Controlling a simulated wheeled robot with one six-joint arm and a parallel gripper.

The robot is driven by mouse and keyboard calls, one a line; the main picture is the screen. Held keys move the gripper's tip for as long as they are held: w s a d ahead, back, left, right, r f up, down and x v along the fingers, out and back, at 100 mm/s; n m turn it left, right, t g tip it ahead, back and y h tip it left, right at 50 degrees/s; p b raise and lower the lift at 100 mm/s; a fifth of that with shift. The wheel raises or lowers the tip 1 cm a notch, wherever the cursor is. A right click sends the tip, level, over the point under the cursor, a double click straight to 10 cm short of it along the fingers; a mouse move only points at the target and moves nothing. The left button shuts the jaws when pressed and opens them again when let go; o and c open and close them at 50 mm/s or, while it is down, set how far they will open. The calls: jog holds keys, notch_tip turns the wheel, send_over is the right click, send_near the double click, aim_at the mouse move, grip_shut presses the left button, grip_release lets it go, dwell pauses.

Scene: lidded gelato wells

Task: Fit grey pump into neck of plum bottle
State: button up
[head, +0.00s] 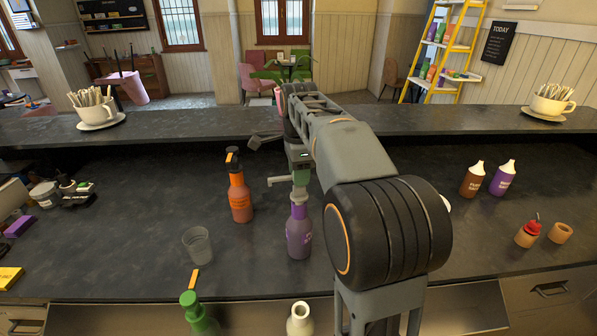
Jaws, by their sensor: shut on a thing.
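The plum bottle (299,236) stands upright on the dark counter, a little left of my arm. My gripper (300,168) is directly above it, pointing down, and is shut on the grey pump (299,182). The pump's spout (277,181) points to the left. The pump is upright and in line with the bottle's neck (299,199). Its lower end meets the neck in this view, and I cannot tell whether its stem is inside or how deep. The gripper's fingers are small and partly merge with the pump.
An orange bottle (239,198) with a pump stands close by on the left, and a clear cup (197,245) nearer. A green bottle (203,325) and a cream bottle (299,321) stand at the front. Brown (471,181) and purple (502,180) squeeze bottles are right. A raised ledge (190,124) runs behind.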

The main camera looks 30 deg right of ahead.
jog(key=shift+f+b, duration=0.3)
jog(key=shift+f, duration=0.2)
jog(key=o, duration=1.1)
jog(key=shift+r, duration=0.1)
notch_tip(320, 180, up, 5)
jog(key=p, duration=0.5)
notch_tip(320, 180, up, 14)
jog(key=p, duration=0.1)
